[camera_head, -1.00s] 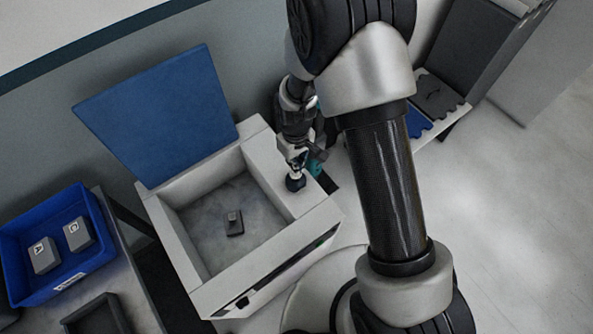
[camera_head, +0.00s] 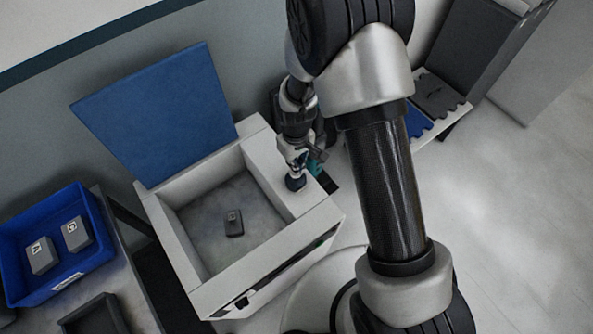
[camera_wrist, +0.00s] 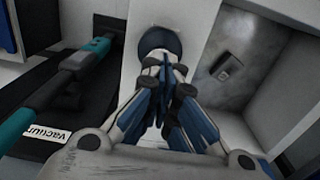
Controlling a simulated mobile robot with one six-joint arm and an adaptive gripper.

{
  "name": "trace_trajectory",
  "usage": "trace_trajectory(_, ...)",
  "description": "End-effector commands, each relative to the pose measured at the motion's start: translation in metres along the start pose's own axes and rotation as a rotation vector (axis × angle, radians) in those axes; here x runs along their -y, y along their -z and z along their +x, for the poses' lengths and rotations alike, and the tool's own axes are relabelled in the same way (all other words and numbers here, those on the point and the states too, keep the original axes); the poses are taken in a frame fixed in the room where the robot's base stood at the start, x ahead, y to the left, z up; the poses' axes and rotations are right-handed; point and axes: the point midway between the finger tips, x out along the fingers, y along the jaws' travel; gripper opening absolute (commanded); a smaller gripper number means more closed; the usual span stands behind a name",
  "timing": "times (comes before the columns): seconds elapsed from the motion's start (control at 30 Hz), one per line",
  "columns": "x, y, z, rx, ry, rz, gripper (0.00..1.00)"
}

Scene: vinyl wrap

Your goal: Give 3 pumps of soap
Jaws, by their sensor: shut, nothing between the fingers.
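The soap pump is a small dark round-topped thing (camera_head: 295,183) on the white right-hand rim of the washing box. In the wrist view its dark blue-black round top (camera_wrist: 160,40) lies just beyond my fingertips. My gripper (camera_head: 296,166) is shut and empty, pointing down right over the pump. In the wrist view the closed fingertips (camera_wrist: 165,72) overlap the near edge of the pump top. I cannot tell whether they touch it. The pump's lower part is hidden.
The white box (camera_head: 325,222) has an open basin with a small dark block (camera_head: 233,222) inside and a raised blue lid (camera_head: 160,115). A teal-handled vacuum tool (camera_wrist: 70,85) lies beside the rim. A blue bin (camera_head: 90,262) with grey blocks stands left.

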Motion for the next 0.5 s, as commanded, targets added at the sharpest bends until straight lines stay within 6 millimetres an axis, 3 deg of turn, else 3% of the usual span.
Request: trace_trajectory(0.5, 0.000, 0.000, 0.017, -0.001, 0.000, 0.000, 0.00)
